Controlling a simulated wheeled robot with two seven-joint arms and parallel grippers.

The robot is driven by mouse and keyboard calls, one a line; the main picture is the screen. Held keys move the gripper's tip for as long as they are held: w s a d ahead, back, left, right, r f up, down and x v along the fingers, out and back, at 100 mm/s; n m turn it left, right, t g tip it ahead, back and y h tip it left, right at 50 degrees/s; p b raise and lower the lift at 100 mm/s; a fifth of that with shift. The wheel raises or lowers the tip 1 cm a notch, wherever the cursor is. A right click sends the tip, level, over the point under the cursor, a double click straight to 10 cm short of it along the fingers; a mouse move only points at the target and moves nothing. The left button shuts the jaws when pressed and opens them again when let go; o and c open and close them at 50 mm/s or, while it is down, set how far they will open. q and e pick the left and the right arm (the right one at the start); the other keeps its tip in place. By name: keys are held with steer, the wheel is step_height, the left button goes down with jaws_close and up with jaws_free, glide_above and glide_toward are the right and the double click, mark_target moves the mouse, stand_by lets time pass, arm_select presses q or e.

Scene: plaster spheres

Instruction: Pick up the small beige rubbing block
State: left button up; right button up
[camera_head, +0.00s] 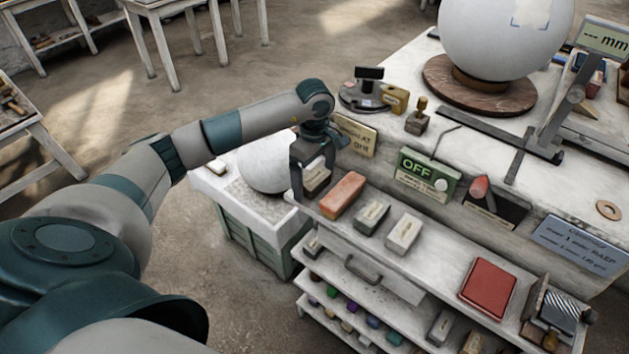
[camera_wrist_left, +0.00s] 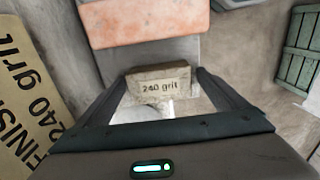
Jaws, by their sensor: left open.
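The small beige rubbing block (camera_head: 318,179) stands at the left end of the upper shelf, partly hidden by my gripper in the head view. In the left wrist view the block (camera_wrist_left: 160,84) shows a "240 grit" label and sits between the fingertips. My left gripper (camera_head: 313,184) is open, reaching down around the block with a finger on either side. In the left wrist view the gripper (camera_wrist_left: 163,80) has its fingers apart; whether either touches the block I cannot tell. My right gripper is not in view.
An orange-red block (camera_head: 343,195) lies close beside the beige one, followed by two greyish blocks (camera_head: 371,217) (camera_head: 403,233) and a red pad (camera_head: 487,288). A grit sign (camera_head: 356,137) rises just behind. A white sphere (camera_head: 265,168) rests on a green crate (camera_head: 262,237) at left.

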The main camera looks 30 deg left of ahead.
mark_target(315, 176)
arm_select(q)
steer(key=c, duration=1.4)
steer(key=shift+c, duration=0.2)
steer(key=shift+r, duration=0.1)
steer(key=shift+r+b, duration=0.35)
steer(key=shift+r, duration=0.2)
step_height(315, 176, up, 8)
steer(key=b, duration=0.3)
steer(key=shift+r, duration=0.4)
